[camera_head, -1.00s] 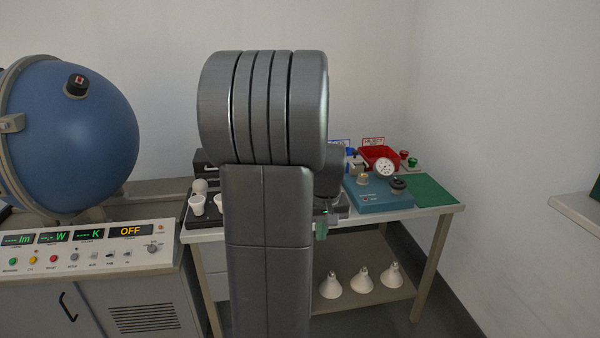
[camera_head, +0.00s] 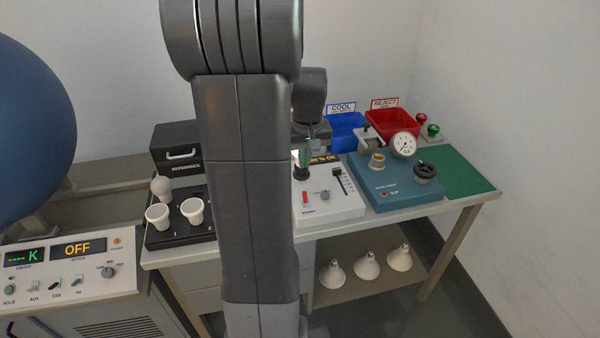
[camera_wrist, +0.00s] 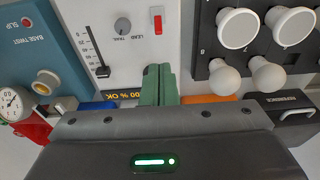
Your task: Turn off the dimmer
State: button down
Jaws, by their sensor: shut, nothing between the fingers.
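The white dimmer box (camera_head: 335,207) stands on the bench, partly behind my arm. It has a slider with a black knob (camera_head: 338,173) at the far end of its scale, a grey trim knob and a red switch (camera_head: 305,198). The wrist view shows the slider knob (camera_wrist: 103,71), the trim knob (camera_wrist: 122,26) and the red switch (camera_wrist: 156,20), with a lit display reading partly "00 % OK" (camera_wrist: 125,95). My gripper (camera_wrist: 159,74) has green fingers, shut and empty, over the box near the red switch. I cannot tell whether they touch it.
A blue tester (camera_head: 400,190) with a gauge stands right of the box. Blue (camera_head: 345,132) and red (camera_head: 392,125) bins are behind. A black rack (camera_head: 180,228) with white bulbs is at left. The green mat (camera_head: 460,175) is clear.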

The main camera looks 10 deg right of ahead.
aim_at(305, 193)
jog(key=shift+s, duration=0.15)
jog(key=f, duration=0.3)
jog(key=w+f, duration=0.1)
jog(key=f, duration=0.5)
jog(key=shift+w+f, duration=0.3)
jog(key=shift+f, duration=0.1)
jog(key=shift+s+r+t+b, duration=0.1)
jog(key=shift+s+t+b, duration=0.3)
jog(key=shift+b, duration=0.6)
jog(key=shift+t+b, duration=0.5)
jog(key=shift+b, duration=0.3)
jog(key=s+t+b, duration=0.1)
jog(key=t+b, duration=0.1)
jog(key=b, duration=0.3)
jog(key=shift+s+b, duration=0.1)
jog(key=shift+b, duration=0.3)
jog(key=s+t+b, duration=0.1)
jog(key=t+b, duration=0.1)
jog(key=b, duration=0.4)
jog(key=s+t+b, duration=0.1)
jog(key=t+b, duration=0.1)
jog(key=b, duration=0.4)
jog(key=shift+d, duration=0.1)
jog(key=shift+w+r+p, duration=0.1)
jog(key=shift+r+p, duration=0.25)
jog(key=shift+p, duration=0.2)
jog(key=shift+r, duration=0.15)
